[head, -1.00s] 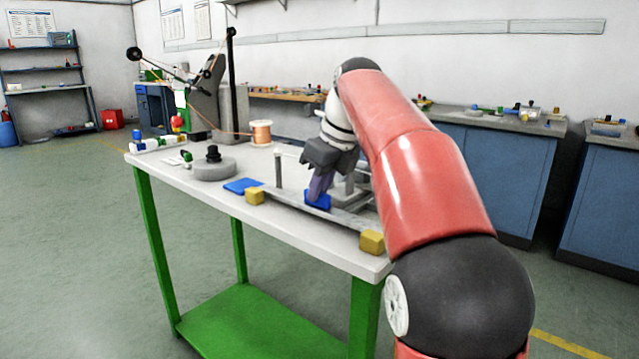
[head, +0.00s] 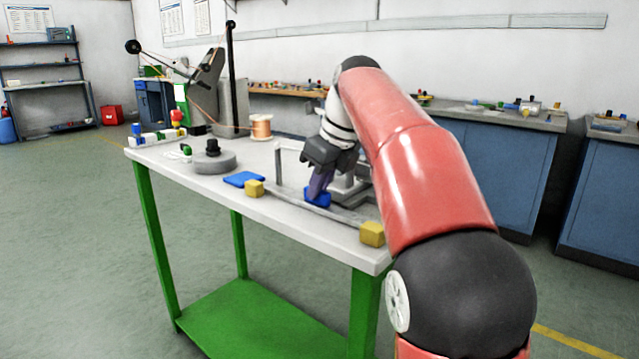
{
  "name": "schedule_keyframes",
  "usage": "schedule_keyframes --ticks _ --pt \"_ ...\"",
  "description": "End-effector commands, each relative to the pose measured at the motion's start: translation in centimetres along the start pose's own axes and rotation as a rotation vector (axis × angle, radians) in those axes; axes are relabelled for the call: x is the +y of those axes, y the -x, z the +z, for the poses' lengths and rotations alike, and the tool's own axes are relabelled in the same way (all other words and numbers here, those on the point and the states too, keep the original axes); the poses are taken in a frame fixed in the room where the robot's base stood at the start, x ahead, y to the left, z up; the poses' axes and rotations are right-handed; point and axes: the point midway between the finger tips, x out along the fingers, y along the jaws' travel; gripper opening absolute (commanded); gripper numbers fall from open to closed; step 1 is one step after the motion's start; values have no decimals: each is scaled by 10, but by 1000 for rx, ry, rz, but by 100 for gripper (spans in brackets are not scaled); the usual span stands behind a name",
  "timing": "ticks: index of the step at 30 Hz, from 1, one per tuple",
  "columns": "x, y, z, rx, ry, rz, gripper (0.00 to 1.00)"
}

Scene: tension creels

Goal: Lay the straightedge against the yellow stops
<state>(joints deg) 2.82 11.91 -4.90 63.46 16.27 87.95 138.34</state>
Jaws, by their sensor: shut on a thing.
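The straightedge is a long thin grey bar (head: 335,217) lying along the near edge of the table. The two yellow stops are a left block (head: 254,188) and a right block (head: 372,234); the bar runs between them, close to both. Whether it touches either stop cannot be told at this size. My gripper (head: 319,189) points down from above, shut on a blue grip (head: 317,199) at the bar's middle. The fingers hide part of this grip, and my arm hides the table behind the right stop.
A blue pad (head: 243,179) lies left of the bar. A grey round weight (head: 208,163), a copper spool (head: 261,128) and a thin upright post (head: 278,166) stand farther back. A grey fixture (head: 350,190) is just behind my gripper. The tabletop's front left is clear.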

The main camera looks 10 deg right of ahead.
Motion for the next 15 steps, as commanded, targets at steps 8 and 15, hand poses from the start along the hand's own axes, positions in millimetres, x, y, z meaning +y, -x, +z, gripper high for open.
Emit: schedule_keyframes --ticks 8,15 --pt "0 0 0 0 0 0 38" --pt "0 1 0 1 0 1 38"
